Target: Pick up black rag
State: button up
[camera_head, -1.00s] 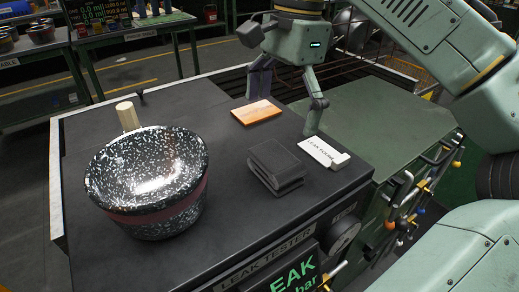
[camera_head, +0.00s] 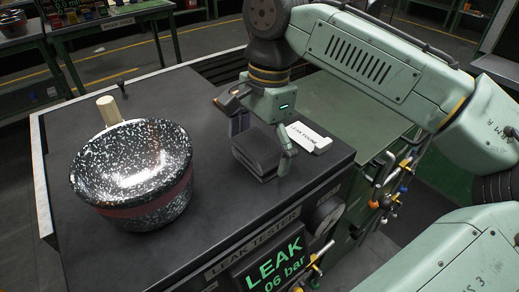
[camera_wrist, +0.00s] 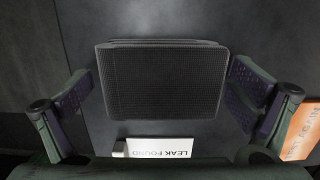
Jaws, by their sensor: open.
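The black rag (camera_head: 256,152) is a folded, dark textured stack on the black top of the leak tester. In the wrist view the rag (camera_wrist: 162,82) lies between the two spread fingers, with a gap on each side. My gripper (camera_head: 262,140) is open and points down over the rag, with one finger on its left and one on its right. In the wrist view my gripper (camera_wrist: 158,95) holds nothing. Part of the rag is hidden by my gripper in the head view.
A white "LEAK FOUND" sign (camera_head: 309,138) lies right of the rag. An orange-brown plate (camera_wrist: 301,132) lies close by, mostly behind my gripper in the head view. A speckled pot (camera_head: 135,172) stands at left, with a wooden peg (camera_head: 108,110) behind it. Bare tabletop lies between pot and rag.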

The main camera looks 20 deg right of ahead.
aim_at(258, 145)
jog(key=shift+c, duration=0.4)
jog(key=c, duration=1)
jog(key=shift+r, duration=0.1)
jog(key=shift+r, duration=0.6)
notch_tip(258, 145, up, 2)
jog(key=shift+r+b, duration=0.1)
jog(key=shift+b, duration=0.4)
jog(key=s+r+b, duration=0.1)
jog(key=s+b, duration=0.2)
jog(key=s, duration=1.3)
jog(key=shift+r, duration=0.25)
jog(key=shift+d, duration=0.1)
